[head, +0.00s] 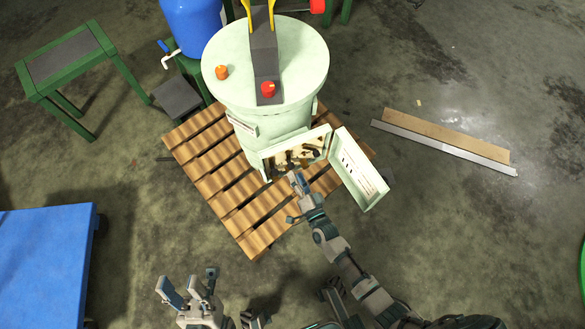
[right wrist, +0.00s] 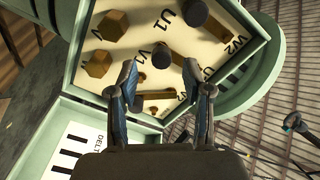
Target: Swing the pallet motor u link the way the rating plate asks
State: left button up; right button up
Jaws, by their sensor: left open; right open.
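The pale green motor (head: 265,65) stands on a wooden pallet (head: 205,165), its terminal box (head: 295,153) open at the front. In the right wrist view the box holds brass bar links, hex nuts and dark round posts. One link (right wrist: 218,30) with a dark post lies beside the U1 label; another (right wrist: 171,57) lies by V1. Which is the u link I cannot tell for sure. My right gripper (right wrist: 163,88) is open and empty before the terminals; it also shows in the head view (head: 298,182). My left gripper (head: 190,283) is open, empty, away from the pallet. A plate (head: 242,124) on the motor is unreadable.
The box's open lid (head: 360,172) hangs to the right; its card (right wrist: 78,150) shows black bars and part of "DELTA". A blue drum (head: 190,22), a green-framed table (head: 65,57) and a blue platform (head: 45,265) stand left. Boards (head: 445,140) lie right.

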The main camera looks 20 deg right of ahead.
jog(key=s, duration=0.7)
jog(key=shift+s+d, duration=0.35)
